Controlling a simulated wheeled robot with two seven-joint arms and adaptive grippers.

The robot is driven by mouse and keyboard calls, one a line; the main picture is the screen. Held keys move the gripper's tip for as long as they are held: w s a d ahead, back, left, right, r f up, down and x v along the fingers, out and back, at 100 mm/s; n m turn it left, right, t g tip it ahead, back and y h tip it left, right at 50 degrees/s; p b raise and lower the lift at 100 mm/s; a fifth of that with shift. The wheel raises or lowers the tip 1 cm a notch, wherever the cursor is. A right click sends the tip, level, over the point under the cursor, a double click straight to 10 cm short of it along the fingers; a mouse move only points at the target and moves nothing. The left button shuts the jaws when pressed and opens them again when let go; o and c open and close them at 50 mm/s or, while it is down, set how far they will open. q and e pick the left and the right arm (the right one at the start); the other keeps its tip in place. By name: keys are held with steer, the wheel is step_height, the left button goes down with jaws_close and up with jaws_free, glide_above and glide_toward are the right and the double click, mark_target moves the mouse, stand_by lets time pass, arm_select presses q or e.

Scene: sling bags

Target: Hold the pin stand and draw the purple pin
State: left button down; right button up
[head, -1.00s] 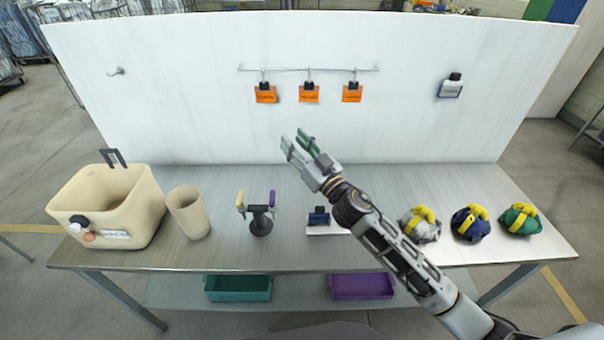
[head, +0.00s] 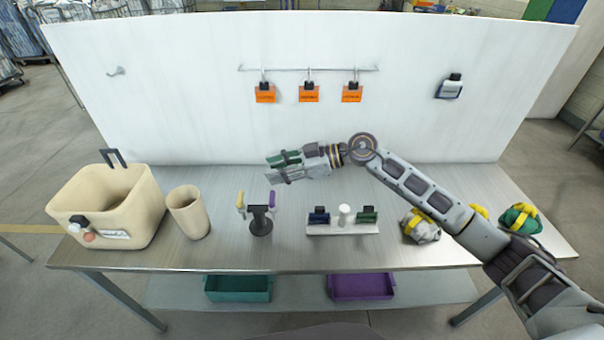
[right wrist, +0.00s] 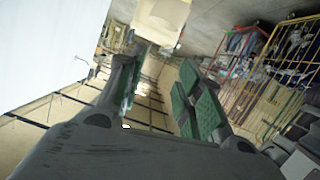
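The pin stand (head: 261,222) is a dark post on a round base, upright on the table left of centre. The purple pin (head: 272,200) sits at the right side of its top, and a yellow-handled pin (head: 240,201) at the left side. My right gripper (head: 268,168) is above and behind the stand, its fingers pointing left, apart from both pins. In the right wrist view its green-padded fingers (right wrist: 160,95) are spread with nothing between them. My left gripper is not in view.
A beige bin (head: 75,215) and beige cup (head: 188,212) stand left of the stand. A white rack (head: 343,229) with small items is to the right, then wrapped bundles (head: 418,228). A white panel (head: 200,90) with orange tags stands behind.

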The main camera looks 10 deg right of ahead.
steer(key=w+d+f+m+g+h, duration=0.1)
steer(key=d+f+h, duration=0.2)
steer(key=d, duration=0.3)
steer(key=shift+d+f+h, duration=0.35)
steer(key=shift+f+h, duration=0.05)
steer(key=shift+h, duration=0.3)
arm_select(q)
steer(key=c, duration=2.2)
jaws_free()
arm_select(e)
steer(key=shift+w, duration=0.1)
